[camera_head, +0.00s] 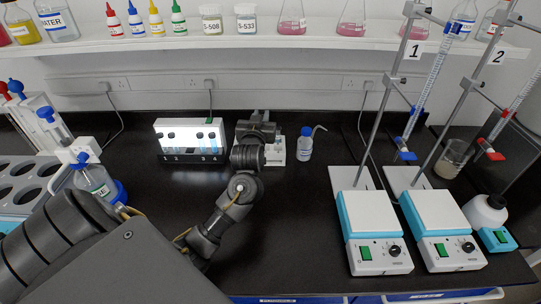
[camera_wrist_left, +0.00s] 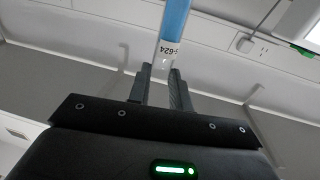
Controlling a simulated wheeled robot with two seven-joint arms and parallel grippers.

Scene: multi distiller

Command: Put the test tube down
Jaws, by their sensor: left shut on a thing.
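In the left wrist view, a test tube (camera_wrist_left: 172,35) with blue contents and a white label ending in 624 stands between the two fingers of my left gripper (camera_wrist_left: 159,72). The gripper is shut on it near the labelled end. In the head view my left gripper (camera_head: 258,124) is at the back of the black bench, and its own links hide the held tube there. A lit white rack (camera_head: 188,128) with a few tubes stands just left of it. My right gripper is not in view.
A white device (camera_head: 275,153) sits partly behind my left arm, with a blue-capped wash bottle (camera_head: 305,146) to its right. Two hotplates (camera_head: 370,215) (camera_head: 436,210) with burette stands fill the right. A shelf (camera_head: 250,42) with bottles runs above. The front middle bench is clear.

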